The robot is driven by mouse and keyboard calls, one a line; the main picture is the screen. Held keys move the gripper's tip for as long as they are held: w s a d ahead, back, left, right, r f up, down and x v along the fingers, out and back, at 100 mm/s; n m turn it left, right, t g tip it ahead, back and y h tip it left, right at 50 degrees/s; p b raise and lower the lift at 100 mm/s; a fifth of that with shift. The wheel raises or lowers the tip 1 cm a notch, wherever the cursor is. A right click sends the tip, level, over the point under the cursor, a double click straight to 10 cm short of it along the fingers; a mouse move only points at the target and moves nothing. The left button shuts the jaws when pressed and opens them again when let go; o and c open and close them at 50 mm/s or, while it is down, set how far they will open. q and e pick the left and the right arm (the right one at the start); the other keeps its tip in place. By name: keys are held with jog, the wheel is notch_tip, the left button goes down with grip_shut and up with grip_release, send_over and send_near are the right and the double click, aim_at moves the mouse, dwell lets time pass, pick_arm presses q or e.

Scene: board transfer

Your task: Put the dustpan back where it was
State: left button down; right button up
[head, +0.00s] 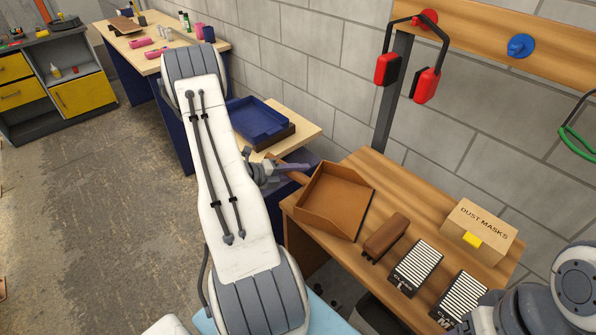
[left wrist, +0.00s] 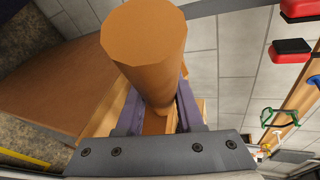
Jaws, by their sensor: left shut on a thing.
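The brown dustpan (head: 337,198) is at the left end of the wooden table (head: 440,255), its handle pointing left. I cannot tell whether it rests on the table or is held just above it. My left gripper (head: 292,171) is shut on the dustpan's handle. In the left wrist view the round handle end (left wrist: 145,40) stands up close to the camera, between the purple fingers of my left gripper (left wrist: 158,108). The pan (left wrist: 60,82) shows to the left there. A brown brush (head: 386,237) lies on the table right of the dustpan. My right gripper is not visible.
Two striped boxes (head: 415,267) and a DUST MASKS box (head: 478,232) stand on the table. Red-and-black earmuffs (head: 423,84) hang from a red peg; a blue peg (head: 521,45) is empty. A blue tray (head: 258,122) lies on a low surface behind my left arm.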

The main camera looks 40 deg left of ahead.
pick_arm(q)
jog(key=shift+f, duration=0.2)
jog(key=c, duration=0.5)
grip_release()
jog(key=shift+c, duration=0.2)
jog(key=shift+r, duration=0.2)
jog(key=shift+s+a, duration=0.15)
jog(key=shift+s, duration=0.15)
jog(key=b+v, duration=0.2)
jog(key=v, duration=0.9)
jog(key=shift+r, duration=0.15)
jog(key=shift+s, duration=0.1)
